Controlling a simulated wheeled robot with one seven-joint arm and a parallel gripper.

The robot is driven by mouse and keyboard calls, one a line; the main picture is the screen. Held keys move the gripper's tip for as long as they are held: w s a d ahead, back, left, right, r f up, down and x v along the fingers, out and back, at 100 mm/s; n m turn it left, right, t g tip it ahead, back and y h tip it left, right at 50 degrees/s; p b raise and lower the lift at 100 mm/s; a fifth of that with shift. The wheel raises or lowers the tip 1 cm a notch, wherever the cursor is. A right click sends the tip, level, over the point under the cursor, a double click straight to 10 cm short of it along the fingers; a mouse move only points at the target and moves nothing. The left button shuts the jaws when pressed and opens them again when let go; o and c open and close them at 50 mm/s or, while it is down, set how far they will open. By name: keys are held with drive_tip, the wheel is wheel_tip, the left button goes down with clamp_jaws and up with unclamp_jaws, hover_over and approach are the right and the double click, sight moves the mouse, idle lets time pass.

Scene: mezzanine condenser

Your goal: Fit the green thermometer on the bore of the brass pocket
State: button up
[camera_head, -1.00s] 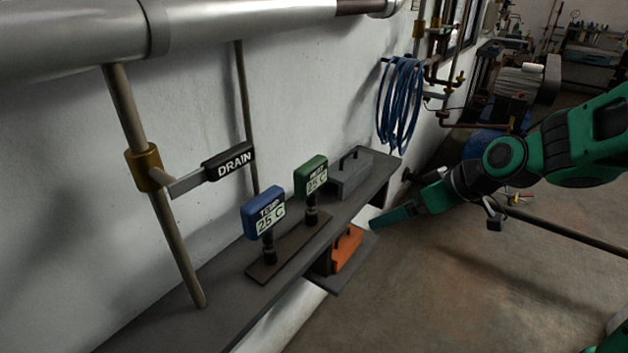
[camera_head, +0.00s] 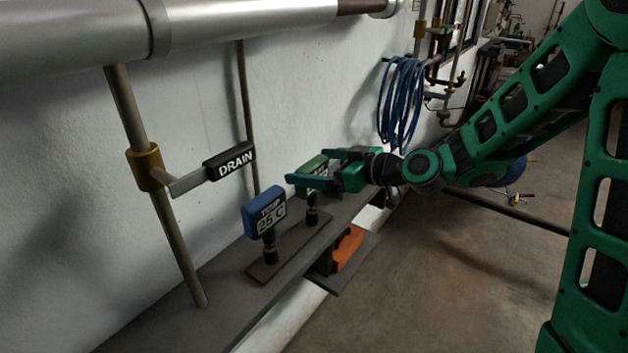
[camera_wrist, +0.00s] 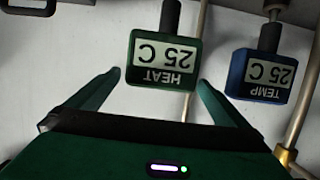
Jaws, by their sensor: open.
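The green thermometer (camera_head: 312,167), marked HEAT 25 C, stands upright on a dark base strip (camera_head: 291,252) on the shelf; my gripper partly hides it in the head view. It shows upside down in the wrist view (camera_wrist: 163,62). My gripper (camera_head: 300,182) is open, with its fingers reaching toward the thermometer. In the wrist view the fingertips (camera_wrist: 157,78) lie at either side of its lower edge, with gaps on both sides. The blue thermometer (camera_head: 265,213), marked TEMP 25 C, stands on the same strip. I cannot make out the brass pocket's bore for certain.
A brass fitting (camera_head: 145,167) on a pipe carries the DRAIN lever (camera_head: 230,162) to the left. Blue hose (camera_head: 401,105) hangs on the wall. An orange item (camera_head: 348,248) sits below the shelf (camera_head: 215,295). A large pipe (camera_head: 240,22) runs above.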

drive_tip(key=x, duration=0.5)
drive_tip(key=shift+f, duration=0.1)
drive_tip(key=c, duration=1.2)
drive_tip(key=shift+o, duration=0.2)
